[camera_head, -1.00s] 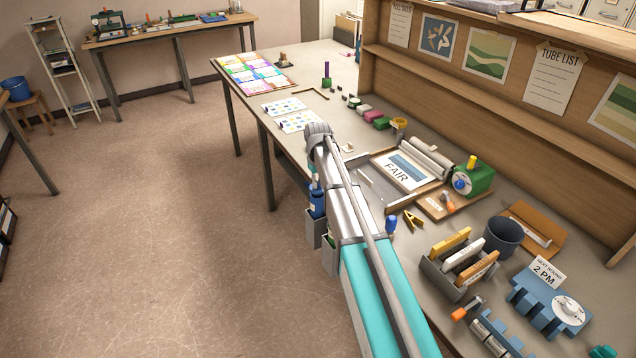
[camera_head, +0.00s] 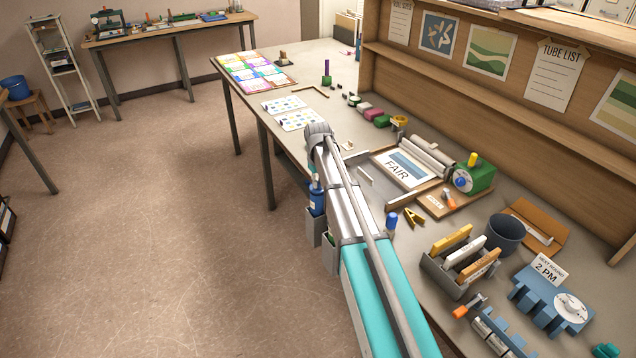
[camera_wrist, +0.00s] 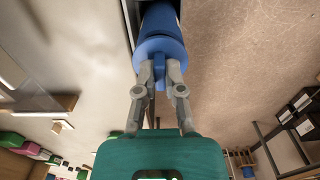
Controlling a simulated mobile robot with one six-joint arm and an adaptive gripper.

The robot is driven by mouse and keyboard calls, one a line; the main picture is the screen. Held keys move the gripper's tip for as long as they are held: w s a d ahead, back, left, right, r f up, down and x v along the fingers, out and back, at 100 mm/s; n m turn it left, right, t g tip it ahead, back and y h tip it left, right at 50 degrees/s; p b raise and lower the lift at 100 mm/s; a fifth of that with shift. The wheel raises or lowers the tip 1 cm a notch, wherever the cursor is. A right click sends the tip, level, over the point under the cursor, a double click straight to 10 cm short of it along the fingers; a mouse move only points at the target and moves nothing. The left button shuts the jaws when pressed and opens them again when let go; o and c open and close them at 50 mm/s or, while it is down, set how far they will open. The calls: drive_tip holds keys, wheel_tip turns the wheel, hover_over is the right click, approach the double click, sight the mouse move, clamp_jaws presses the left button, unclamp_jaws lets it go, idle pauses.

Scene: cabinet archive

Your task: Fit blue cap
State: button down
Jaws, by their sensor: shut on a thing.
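In the wrist view, my gripper (camera_wrist: 160,77) is shut on the narrow tab of a blue round cap (camera_wrist: 148,52). A darker blue cylinder (camera_wrist: 158,17) runs on behind the cap to the top edge; I cannot tell whether the cap is seated on it or only lined up with it. A small upright blue cylinder (camera_head: 391,222) stands on the table right of my arm.
Open floor (camera_head: 170,220) lies left of the bench.

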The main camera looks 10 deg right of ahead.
drive_tip(key=shift+f+b, duration=0.55)
drive_tip(key=shift+f, duration=0.05)
drive_tip(key=c, duration=0.7)
unclamp_jaws()
drive_tip(key=o, duration=0.5)
drive_tip(key=shift+r, duration=0.15)
drive_tip(key=shift+r+p, duration=2.9)
drive_tip(key=shift+p, duration=0.15)
drive_tip(key=shift+s, duration=0.1)
drive_tip(key=s+m, duration=0.1)
drive_tip(key=s, duration=0.8)
drive_tip(key=s+m, duration=0.1)
drive_tip(key=s, duration=0.9)
drive_tip(key=s+m, duration=0.1)
drive_tip(key=s, duration=0.8)
drive_tip(key=shift+s+a+m, duration=0.3)
drive_tip(key=shift+s+a, duration=0.05)
